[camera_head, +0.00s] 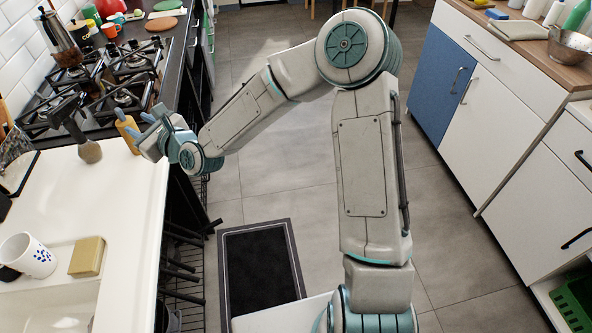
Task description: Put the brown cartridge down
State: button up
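The brown cartridge (124,126) is a tan, upright cylinder with a narrower top, seen at the tips of my gripper (130,122). My gripper is at the left of the head view, over the counter's right edge between the hob and the sink. Its light blue fingers point left and appear closed around the cartridge. The fingers and wrist hide part of it. I cannot tell whether its base touches the white counter (125,185).
A gas hob (105,85) with a moka pot (60,40) lies beyond. A dark-handled tool (88,150) stands left of the cartridge. Nearer are a white mug (28,255) and a tan block (87,257) by the sink. The counter in between is bare.

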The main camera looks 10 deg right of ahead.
jog(key=s+d+f+n+g+h, duration=0.3)
jog(key=s+d+n+h, duration=0.1)
jog(key=d+n, duration=0.45)
jog(key=s+d+f+n+g+h, duration=0.3)
jog(key=s+d+n+h, duration=0.15)
jog(key=d+n, duration=0.45)
jog(key=s+d+r+n+g+h, duration=0.1)
jog(key=s+d+r+n+g, duration=0.1)
jog(key=s+d+n, duration=0.2)
jog(key=s+d+r+n+g+h, duration=0.2)
jog(key=s+d+n, duration=0.3)
jog(key=s+d, duration=0.5)
jog(key=s+r+g, duration=0.1)
jog(key=s, duration=0.4)
jog(key=shift+s+d+r, duration=0.2)
jog(key=shift+s, duration=0.1)
